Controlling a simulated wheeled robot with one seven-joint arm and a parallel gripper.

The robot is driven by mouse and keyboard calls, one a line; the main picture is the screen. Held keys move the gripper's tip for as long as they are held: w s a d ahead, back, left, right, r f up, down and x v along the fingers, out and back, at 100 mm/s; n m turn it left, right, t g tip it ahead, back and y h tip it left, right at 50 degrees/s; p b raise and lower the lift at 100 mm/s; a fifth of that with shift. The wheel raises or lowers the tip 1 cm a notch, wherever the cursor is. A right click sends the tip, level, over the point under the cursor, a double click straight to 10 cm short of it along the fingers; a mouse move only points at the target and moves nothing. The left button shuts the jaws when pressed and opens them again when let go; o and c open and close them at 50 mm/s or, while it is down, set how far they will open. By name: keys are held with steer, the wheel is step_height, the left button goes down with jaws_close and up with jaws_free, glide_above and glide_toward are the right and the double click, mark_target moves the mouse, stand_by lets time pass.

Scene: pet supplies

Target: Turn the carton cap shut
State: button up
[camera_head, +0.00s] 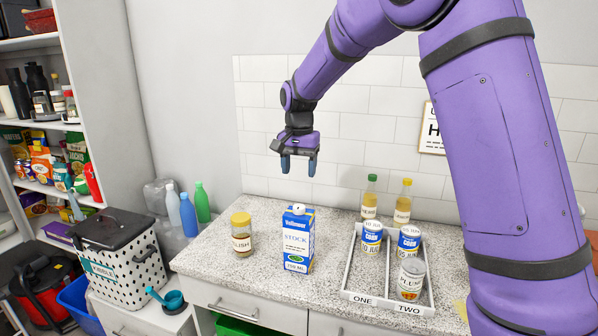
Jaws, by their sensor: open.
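A blue and white stock carton (297,243) stands upright on the speckled counter. Its small white cap (299,208) shows on the carton's top; I cannot tell how far it is turned. My gripper (298,172) is open and empty, pointing down above the carton, with a clear gap between its fingertips and the cap.
A jar with a yellow lid (241,235) stands left of the carton. Right of it, a white divided tray (417,307) holds several cans, with two bottles (403,203) (369,198) near its back. A dotted basket (128,268) stands further left. The counter's front left is clear.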

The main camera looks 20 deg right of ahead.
mark_target(299, 207)
step_height(299, 207, down, 11)
steer(key=n, duration=0.9)
stand_by(0.5)
steer(key=c, duration=0.9)
